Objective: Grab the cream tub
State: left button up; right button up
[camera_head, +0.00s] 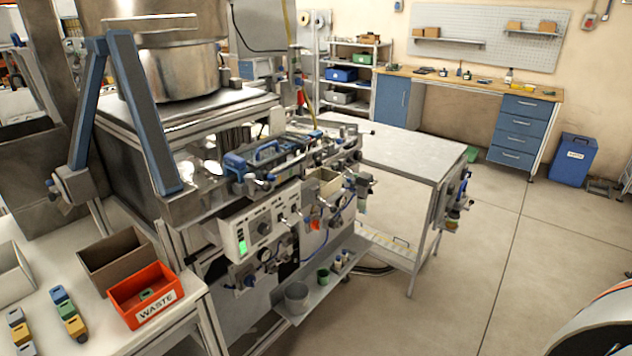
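No tub is clearly cream. A whitish open box (13,272) is cut off by the left edge on the light table. A small beige open box (327,184) sits at the machine's front side. I cannot tell which of these, if any, is the cream tub. Neither of my grippers is in view.
An orange bin marked WASTE (146,296) and a brown open box (117,259) stand on the light table (110,335), near small coloured blocks. A grey-topped table (390,150) joins the machine (255,225). The floor (520,240) at right is mostly clear.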

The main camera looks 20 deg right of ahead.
aim_at(330, 180)
jog(key=i+l, duration=0.15)
jog(key=l, duration=0.4)
jog(key=i+l+u, duration=0.15)
jog(key=l, duration=1)
jog(key=i+l+u, duration=0.1)
jog(key=l, duration=0.5)
jog(key=i+l+u, duration=0.1)
jog(key=l, duration=0.5)
jog(key=i, duration=0.05)
